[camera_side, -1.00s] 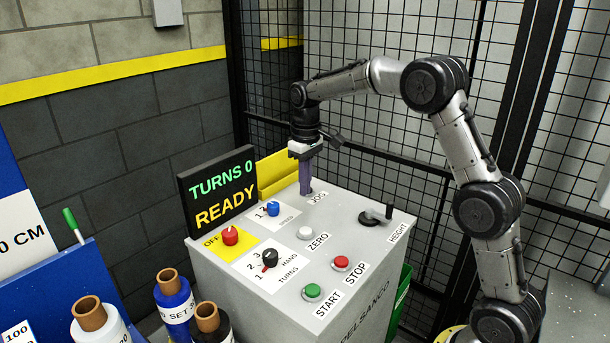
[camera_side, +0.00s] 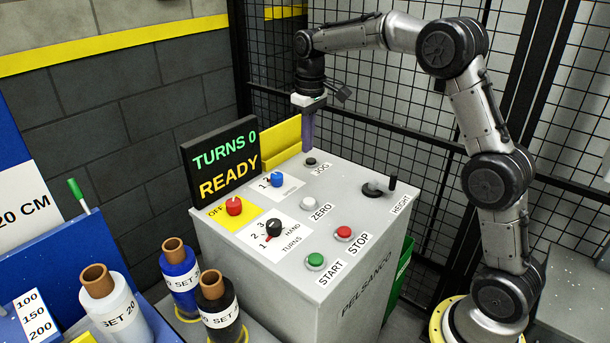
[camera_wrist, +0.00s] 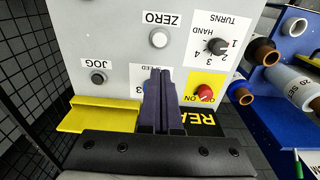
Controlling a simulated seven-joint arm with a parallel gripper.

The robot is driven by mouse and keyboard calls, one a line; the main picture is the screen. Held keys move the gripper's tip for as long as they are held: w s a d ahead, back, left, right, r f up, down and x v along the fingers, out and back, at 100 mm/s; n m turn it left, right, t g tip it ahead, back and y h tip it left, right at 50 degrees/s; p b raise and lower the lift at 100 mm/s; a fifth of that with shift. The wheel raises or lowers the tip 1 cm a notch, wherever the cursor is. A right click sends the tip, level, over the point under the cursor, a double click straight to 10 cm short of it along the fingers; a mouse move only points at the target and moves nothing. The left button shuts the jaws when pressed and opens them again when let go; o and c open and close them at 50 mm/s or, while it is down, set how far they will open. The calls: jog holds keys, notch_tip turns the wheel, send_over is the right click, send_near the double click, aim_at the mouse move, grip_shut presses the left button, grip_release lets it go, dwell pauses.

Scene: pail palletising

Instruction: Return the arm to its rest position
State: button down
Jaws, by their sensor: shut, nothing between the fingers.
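My gripper (camera_side: 308,148) has dark purple fingers closed together, with nothing between them. In the side view it points down, with its tips just above the black JOG button (camera_side: 311,161) at the back of the grey control box (camera_side: 290,225). In the wrist view the closed fingers (camera_wrist: 160,75) cover part of the blue SPEED knob (camera_wrist: 145,88), and the JOG button (camera_wrist: 97,78) shows to their left. My arm is bent over the box from its base at the right.
The display (camera_side: 222,160) reads TURNS 0, READY. Wrapped rolls (camera_side: 180,278) stand at front left. A black mesh fence (camera_side: 400,130) is behind. The air above the box's front is clear.

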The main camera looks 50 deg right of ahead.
jog(key=s+a+r+t, duration=0.2)
jog(key=s+a+r, duration=0.3)
jog(key=r, duration=0.4)
jog(key=s+a+r+t, duration=0.2)
jog(key=s+a, duration=0.1)
jog(key=s, duration=1.3)
jog(key=s+a+f+t, duration=0.1)
jog(key=s+f, duration=0.8)
jog(key=s, duration=0.1)
jog(key=shift+s+f, duration=0.2)
